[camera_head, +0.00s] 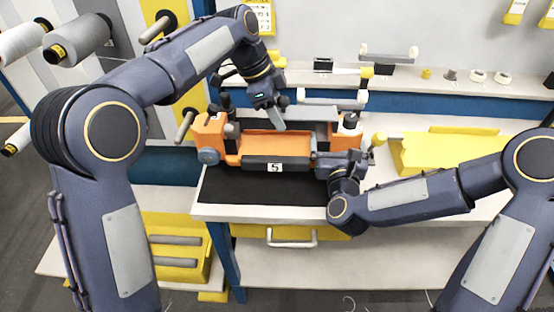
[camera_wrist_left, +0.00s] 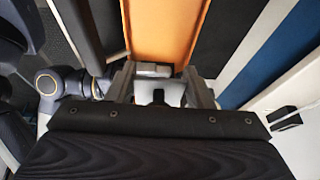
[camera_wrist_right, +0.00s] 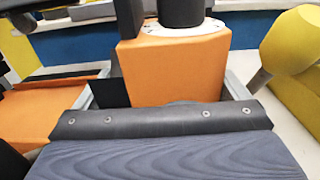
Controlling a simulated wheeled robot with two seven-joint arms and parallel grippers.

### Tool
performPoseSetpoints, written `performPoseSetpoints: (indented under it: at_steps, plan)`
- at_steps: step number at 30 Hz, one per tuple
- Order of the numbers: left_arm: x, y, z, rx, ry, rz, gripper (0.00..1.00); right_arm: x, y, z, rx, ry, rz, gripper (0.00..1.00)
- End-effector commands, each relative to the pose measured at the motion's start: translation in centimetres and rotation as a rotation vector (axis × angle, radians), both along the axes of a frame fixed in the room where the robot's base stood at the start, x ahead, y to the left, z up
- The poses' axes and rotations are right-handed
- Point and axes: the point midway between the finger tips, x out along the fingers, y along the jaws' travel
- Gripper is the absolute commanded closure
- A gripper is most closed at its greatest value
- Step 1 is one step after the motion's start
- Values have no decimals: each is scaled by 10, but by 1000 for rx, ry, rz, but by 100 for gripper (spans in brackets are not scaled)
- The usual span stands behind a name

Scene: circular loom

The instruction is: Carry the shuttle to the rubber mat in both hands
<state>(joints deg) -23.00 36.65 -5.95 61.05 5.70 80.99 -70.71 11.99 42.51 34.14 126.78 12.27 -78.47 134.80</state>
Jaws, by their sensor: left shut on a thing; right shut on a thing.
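The shuttle (camera_head: 277,146) is a long orange body with dark walls, a label on its front wall and raised orange ends. It lies lengthwise over the back part of the black rubber mat (camera_head: 255,196); I cannot tell whether it touches the mat. My left gripper (camera_head: 275,118) reaches down to the shuttle's middle from behind and is shut on it; the left wrist view shows its fingers (camera_wrist_left: 160,85) around a small grey part beside the orange trough (camera_wrist_left: 165,30). My right gripper (camera_head: 338,160) is shut on the orange right end, which fills the right wrist view (camera_wrist_right: 172,68).
The mat lies on a white bench (camera_head: 212,211) with a drawer handle (camera_head: 291,238) below. A yellow block (camera_head: 440,153) stands to the right. A back shelf (camera_head: 440,84) holds small parts. Spools (camera_head: 78,40) hang at the upper left. The mat's front is bare.

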Motion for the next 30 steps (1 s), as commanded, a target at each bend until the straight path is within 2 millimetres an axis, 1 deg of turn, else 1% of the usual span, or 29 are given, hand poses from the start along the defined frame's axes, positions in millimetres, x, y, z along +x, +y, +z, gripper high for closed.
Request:
performPoseSetpoints:
  at_steps: [1,3,4,5,6,9,14,17,20,27,30]
  plan:
    - [1,1,-8,1,-3,2,98,0,1,-6,4,-6,3,50]
    - [1,1,-13,1,-3,2,98,0,1,-11,4,-6,3,50]
    - [1,1,-13,2,-2,3,52,0,1,-11,4,-4,3,4]
    - [1,1,-10,2,-2,3,48,0,1,-8,4,-4,3,0]
    - [1,1,-9,2,-1,3,43,0,1,-8,3,-3,3,0]
    - [1,1,-9,1,-1,2,31,0,1,-8,2,-2,2,0]
    - [1,2,-6,0,-1,2,31,0,0,-8,1,-1,1,0]
    - [1,6,5,-1,-4,2,31,0,0,-9,1,-1,1,0]
    - [0,13,22,-2,-4,3,31,0,0,-9,1,-1,0,0]
    - [1,33,70,-1,-5,4,31,0,0,-9,0,0,0,0]
    - [0,39,84,0,-4,3,31,0,0,-9,0,0,0,0]
